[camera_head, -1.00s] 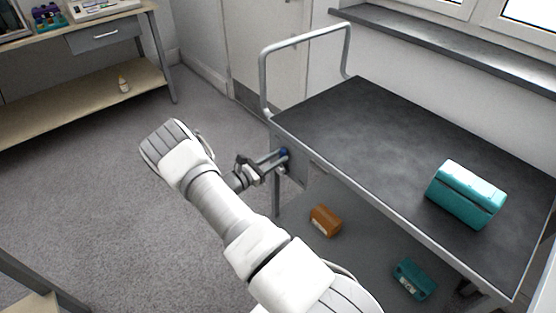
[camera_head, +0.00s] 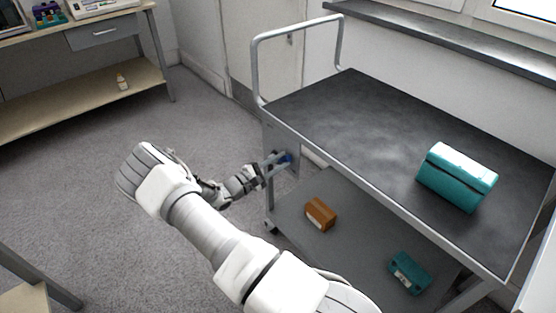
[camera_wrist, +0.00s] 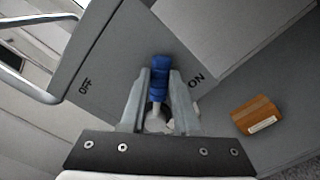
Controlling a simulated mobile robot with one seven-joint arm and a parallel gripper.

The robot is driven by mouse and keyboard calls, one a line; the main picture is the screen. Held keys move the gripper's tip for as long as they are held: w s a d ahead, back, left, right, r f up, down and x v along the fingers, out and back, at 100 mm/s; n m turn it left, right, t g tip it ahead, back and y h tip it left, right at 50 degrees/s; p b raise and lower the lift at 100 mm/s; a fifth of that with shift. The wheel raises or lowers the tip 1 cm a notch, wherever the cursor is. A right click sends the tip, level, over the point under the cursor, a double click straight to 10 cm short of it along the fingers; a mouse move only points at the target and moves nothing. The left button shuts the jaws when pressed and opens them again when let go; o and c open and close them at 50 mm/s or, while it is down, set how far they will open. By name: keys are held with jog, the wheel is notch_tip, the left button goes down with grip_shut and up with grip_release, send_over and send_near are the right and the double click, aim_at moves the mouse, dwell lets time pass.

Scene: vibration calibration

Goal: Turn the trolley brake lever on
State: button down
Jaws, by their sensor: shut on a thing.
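The trolley (camera_head: 360,120) has a dark top and a grey end plate (camera_wrist: 120,50) marked "OFF" on the left and "ON" on the right in the wrist view. The blue-gripped brake lever (camera_wrist: 160,75) points up the picture there, between the two marks and nearer "ON". My gripper (camera_wrist: 161,84) is shut on the lever, with one finger on each side of the blue part. In the head view my gripper (camera_head: 280,164) reaches the trolley's near left corner, and only a bit of blue lever (camera_head: 287,158) shows. The lever's pivot is partly hidden by the fingers.
A teal case (camera_head: 457,178) stands on the trolley top. A brown box (camera_head: 320,213) and a teal box (camera_head: 409,272) lie on the lower shelf (camera_head: 365,245). A bench (camera_head: 90,100) is at the back left. Carpet (camera_head: 90,170) left of my arm is clear.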

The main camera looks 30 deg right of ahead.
jog(key=shift+s+f+m, duration=0.25)
jog(key=shift+f+m, duration=0.25)
jog(key=shift+m, duration=0.3)
jog(key=c, duration=0.6)
grip_release()
jog(key=shift+c, duration=0.2)
jog(key=s+a+p, duration=0.2)
jog(key=a, duration=1.5)
jog(key=shift+s+a+p, duration=0.15)
jog(key=shift+s+p, duration=0.1)
jog(key=shift+p, duration=0.05)
